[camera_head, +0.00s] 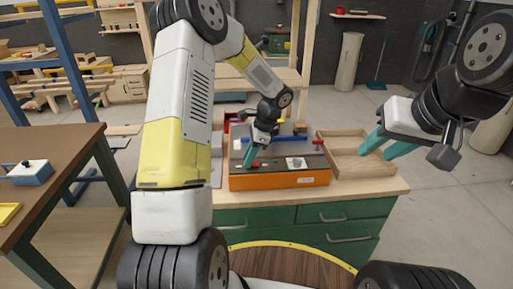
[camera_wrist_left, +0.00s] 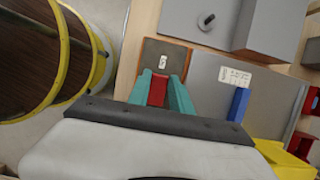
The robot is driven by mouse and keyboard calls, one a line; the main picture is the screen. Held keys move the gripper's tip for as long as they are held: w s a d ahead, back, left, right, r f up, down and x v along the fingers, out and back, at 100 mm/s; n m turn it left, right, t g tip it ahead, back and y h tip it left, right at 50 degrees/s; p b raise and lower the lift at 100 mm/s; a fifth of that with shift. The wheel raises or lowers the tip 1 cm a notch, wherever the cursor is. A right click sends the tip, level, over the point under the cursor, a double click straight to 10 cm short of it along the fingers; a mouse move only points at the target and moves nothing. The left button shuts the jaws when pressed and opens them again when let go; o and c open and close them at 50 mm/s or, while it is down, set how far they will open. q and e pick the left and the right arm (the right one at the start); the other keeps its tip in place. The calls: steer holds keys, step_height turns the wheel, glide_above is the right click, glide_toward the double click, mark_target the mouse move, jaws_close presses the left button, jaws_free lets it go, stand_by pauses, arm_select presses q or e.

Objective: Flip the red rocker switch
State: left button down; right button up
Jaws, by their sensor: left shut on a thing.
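An orange box with a dark top (camera_head: 280,182) stands on the workbench in the head view. My left gripper (camera_head: 251,155) reaches down to the left part of its top. In the left wrist view its teal fingers (camera_wrist_left: 161,94) are shut on the red rocker switch (camera_wrist_left: 158,91), one on each side. The switch sits on a brown panel beside a small white plate (camera_wrist_left: 163,62). In the head view the switch is mostly hidden by the fingers. My right gripper (camera_head: 388,146) is open and empty, above the wooden tray at the right.
The shallow wooden tray (camera_head: 385,170) lies right of the orange box. A blue bar (camera_wrist_left: 237,104) and a yellow part (camera_wrist_left: 282,158) show beside my left fingers.

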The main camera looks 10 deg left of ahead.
mark_target(257, 163)
arm_select(q)
steer(key=c, duration=1.2)
jaws_free()
steer(key=shift+o, duration=0.2)
steer(key=v, duration=0.7)
steer(key=shift+d+r, duration=0.15)
steer(key=shift+r, duration=0.25)
